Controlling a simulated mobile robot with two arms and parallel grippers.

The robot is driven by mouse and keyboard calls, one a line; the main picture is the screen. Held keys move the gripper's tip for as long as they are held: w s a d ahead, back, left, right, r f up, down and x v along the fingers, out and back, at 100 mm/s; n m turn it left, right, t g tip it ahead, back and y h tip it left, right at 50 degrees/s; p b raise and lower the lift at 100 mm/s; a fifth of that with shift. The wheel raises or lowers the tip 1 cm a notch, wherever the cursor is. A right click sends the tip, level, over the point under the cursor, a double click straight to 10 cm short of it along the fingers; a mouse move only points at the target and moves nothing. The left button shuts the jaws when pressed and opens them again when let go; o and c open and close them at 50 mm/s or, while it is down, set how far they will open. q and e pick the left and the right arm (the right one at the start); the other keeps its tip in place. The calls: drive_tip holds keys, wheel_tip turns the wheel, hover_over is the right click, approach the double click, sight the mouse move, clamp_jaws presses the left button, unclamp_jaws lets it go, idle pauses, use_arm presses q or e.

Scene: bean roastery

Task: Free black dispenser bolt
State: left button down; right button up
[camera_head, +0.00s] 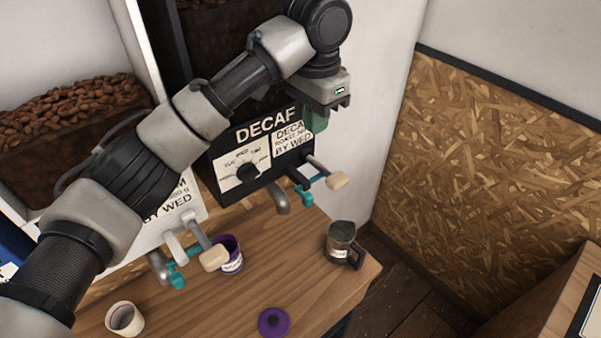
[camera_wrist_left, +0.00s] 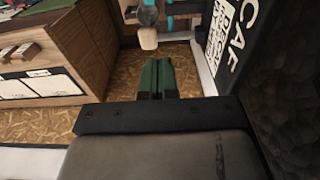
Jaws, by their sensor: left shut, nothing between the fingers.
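The wooden handle (camera_wrist_left: 148,38) and teal parts (camera_wrist_left: 183,18) show beyond the fingertips in the left wrist view. My right gripper is not in view.
A white dispenser (camera_head: 150,240) with its own lever and teal bolt (camera_head: 177,280) stands to the left.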

use_arm(q)
wheel_tip(320, 180, down, 14)
drive_tip(key=s+a+p, duration=0.1)
drive_tip(key=p, duration=0.4)
drive_tip(key=shift+a+r, duration=0.25)
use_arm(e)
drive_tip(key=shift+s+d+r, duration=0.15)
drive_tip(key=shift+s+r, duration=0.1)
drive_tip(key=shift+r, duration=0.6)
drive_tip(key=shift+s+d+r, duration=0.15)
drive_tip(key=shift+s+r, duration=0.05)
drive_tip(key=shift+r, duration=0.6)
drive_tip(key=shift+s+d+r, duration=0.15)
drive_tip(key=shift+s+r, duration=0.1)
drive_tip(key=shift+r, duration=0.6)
